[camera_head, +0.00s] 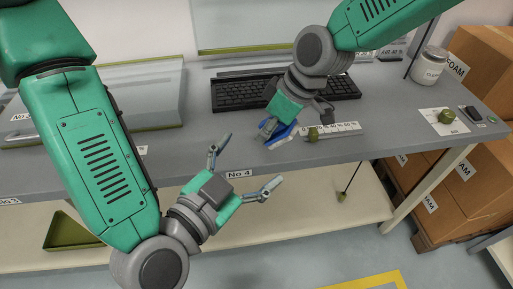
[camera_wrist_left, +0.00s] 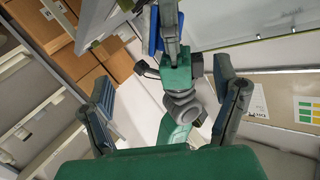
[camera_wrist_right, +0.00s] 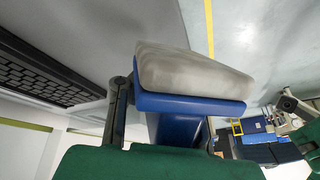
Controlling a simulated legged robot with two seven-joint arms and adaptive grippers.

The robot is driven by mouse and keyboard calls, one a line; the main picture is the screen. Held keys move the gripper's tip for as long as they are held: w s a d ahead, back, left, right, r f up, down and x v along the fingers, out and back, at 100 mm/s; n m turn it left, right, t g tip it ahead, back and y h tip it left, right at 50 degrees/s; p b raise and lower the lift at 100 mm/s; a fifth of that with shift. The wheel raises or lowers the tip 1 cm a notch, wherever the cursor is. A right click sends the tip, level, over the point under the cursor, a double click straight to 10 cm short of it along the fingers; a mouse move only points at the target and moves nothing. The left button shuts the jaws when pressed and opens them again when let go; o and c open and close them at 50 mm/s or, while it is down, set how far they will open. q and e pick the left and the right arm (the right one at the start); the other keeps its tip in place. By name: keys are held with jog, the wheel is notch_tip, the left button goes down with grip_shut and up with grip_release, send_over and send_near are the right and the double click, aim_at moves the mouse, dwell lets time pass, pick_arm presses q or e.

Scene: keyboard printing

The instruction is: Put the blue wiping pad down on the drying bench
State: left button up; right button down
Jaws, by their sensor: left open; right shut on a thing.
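The blue wiping pad (camera_head: 282,136) is in my right gripper (camera_head: 270,128), over the grey bench (camera_head: 190,152) near its front edge, in front of the keyboard. In the right wrist view the pad has a blue body (camera_wrist_right: 190,105) and a pale, smudged wiping face (camera_wrist_right: 190,68). Whether it touches the bench top I cannot tell. My left gripper (camera_head: 245,164) is open and empty in front of the bench edge, by the "No 4" label. In the left wrist view its fingers (camera_wrist_left: 170,97) stand wide apart, with the right gripper and pad (camera_wrist_left: 153,32) beyond them.
A black keyboard (camera_head: 238,93) lies behind the pad. A white percent scale (camera_head: 335,129) with a green knob (camera_head: 313,135) lies to its right. A jar (camera_head: 430,67) and another green knob (camera_head: 446,117) are farther right. Cardboard boxes (camera_head: 481,60) stand beyond.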

aim_at(279, 130)
pick_arm(q)
jog(key=x, duration=1.2)
pick_arm(e)
jog(key=shift+d, duration=0.1)
